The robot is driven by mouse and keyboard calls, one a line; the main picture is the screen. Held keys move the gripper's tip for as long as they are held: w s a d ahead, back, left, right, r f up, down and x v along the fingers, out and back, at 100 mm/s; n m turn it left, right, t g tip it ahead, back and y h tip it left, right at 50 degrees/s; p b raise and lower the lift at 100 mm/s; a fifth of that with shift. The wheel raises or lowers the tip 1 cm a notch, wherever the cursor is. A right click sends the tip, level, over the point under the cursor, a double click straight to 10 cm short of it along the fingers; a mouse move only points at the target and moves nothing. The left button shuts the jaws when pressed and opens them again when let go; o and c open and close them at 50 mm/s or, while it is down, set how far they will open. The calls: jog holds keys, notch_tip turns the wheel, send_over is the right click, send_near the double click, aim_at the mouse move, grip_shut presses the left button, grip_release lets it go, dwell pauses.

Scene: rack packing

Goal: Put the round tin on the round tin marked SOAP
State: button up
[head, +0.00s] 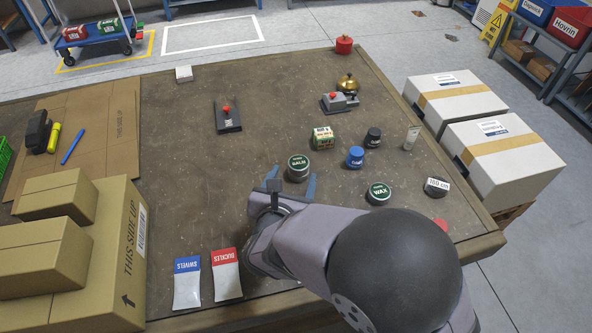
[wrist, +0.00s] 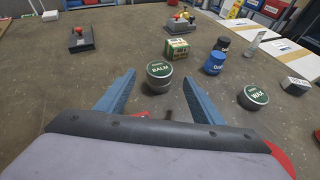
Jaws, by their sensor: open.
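A round dark tin with a green lid marked BALM (head: 298,162) stands upright on the table. It also shows in the wrist view (wrist: 159,70), where a second dark band below it looks like another tin under it; no label on that lower part is readable. A second green-lidded round tin, marked WAX (head: 379,192), stands to the right, also in the wrist view (wrist: 254,95). I cannot read SOAP on any tin. My gripper (head: 295,178) is open and empty, its blue fingers (wrist: 158,78) to the left and right of the BALM tin, apart from it.
A bell (head: 347,85) is farther back. Cartons (head: 60,240) fill the left. The table's middle left is clear.

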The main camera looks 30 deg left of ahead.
jog(key=shift+v, duration=2.7)
jog(key=w+d+m+g+h, duration=0.1)
jog(key=w+d+m+h, duration=0.1)
jog(key=d+m, duration=0.3)
jog(key=w+d+m+g+h+p, duration=0.1)
jog(key=d+m, duration=0.5)
jog(key=d, duration=0.6)
jog(key=w+d+f+m+g+h+p, duration=0.1)
jog(key=w+d+m+g+h, duration=0.2)
jog(key=d+m, duration=0.3)
jog(key=shift+w+d+f+h, duration=0.1)
jog(key=shift+w+d+h, duration=0.3)
jog(key=shift+d, duration=0.3)
jog(key=shift+w+d+h, duration=0.35)
jog(key=shift+d+h, duration=0.05)
jog(key=shift+d, duration=0.3)
jog(key=s+d+f+m+g+y+b, duration=0.1)
jog(key=s+d+f+m+g+y, duration=0.2)
jog(key=s+d+m, duration=0.6)
jog(key=s+d+f+m+g+b, duration=0.1)
jog(key=s+d+f+m+g, duration=0.3)
jog(key=m, duration=0.9)
notch_tip(320, 180, up, 13)
jog(key=p, duration=1.2)
jog(key=shift+w+d+g, duration=0.4)
jog(key=shift+w+d, duration=0.05)
jog(key=shift+r, duration=0.1)
